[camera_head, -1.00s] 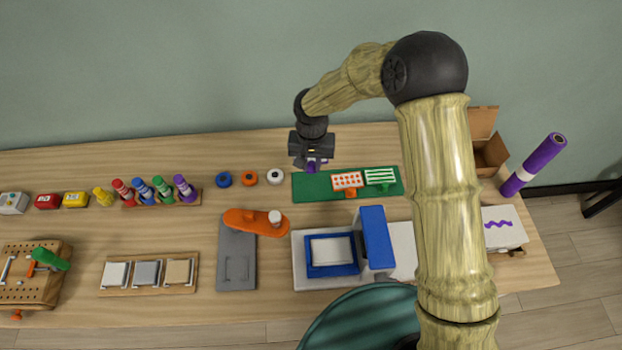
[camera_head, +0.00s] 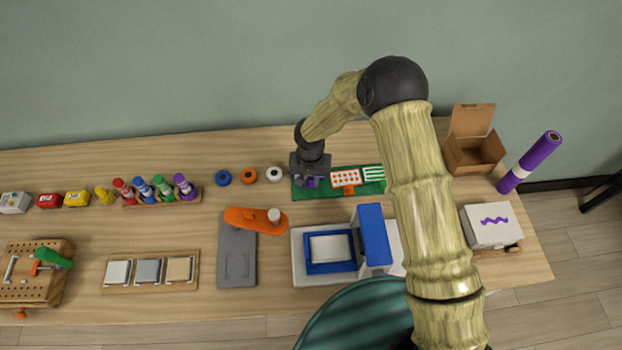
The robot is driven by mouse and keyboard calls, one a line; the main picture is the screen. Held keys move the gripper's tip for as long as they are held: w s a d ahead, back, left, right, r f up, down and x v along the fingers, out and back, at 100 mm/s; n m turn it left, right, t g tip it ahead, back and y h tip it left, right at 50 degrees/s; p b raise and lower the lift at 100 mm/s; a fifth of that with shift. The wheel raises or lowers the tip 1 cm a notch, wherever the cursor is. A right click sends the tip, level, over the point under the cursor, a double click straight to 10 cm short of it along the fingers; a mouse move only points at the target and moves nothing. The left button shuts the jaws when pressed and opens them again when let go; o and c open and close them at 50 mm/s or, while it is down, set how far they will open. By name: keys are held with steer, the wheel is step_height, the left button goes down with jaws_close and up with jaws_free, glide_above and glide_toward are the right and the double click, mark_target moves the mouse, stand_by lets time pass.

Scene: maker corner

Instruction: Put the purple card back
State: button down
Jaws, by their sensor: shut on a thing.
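My gripper (camera_head: 311,180) is at the left end of the green mat (camera_head: 340,191), low over it. It is shut on the purple card (camera_head: 313,183), of which only a small purple part shows below the fingers. I cannot tell whether the card touches the mat.
An orange tool (camera_head: 250,220) on a grey base and a blue-and-white press (camera_head: 372,236) stand in front. An open cardboard box (camera_head: 474,155) is at the right.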

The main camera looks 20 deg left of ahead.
steer(key=shift+a+f, duration=0.1)
steer(key=shift+f, duration=0.35)
steer(key=shift+f, duration=0.2)
steer(key=c, duration=1.3)
jaws_free()
steer(key=shift+r, duration=0.1)
step_height(320, 180, up, 12)
steer(key=shift+r+b, duration=0.1)
steer(key=shift+b, duration=1)
steer(key=shift+d, duration=0.2)
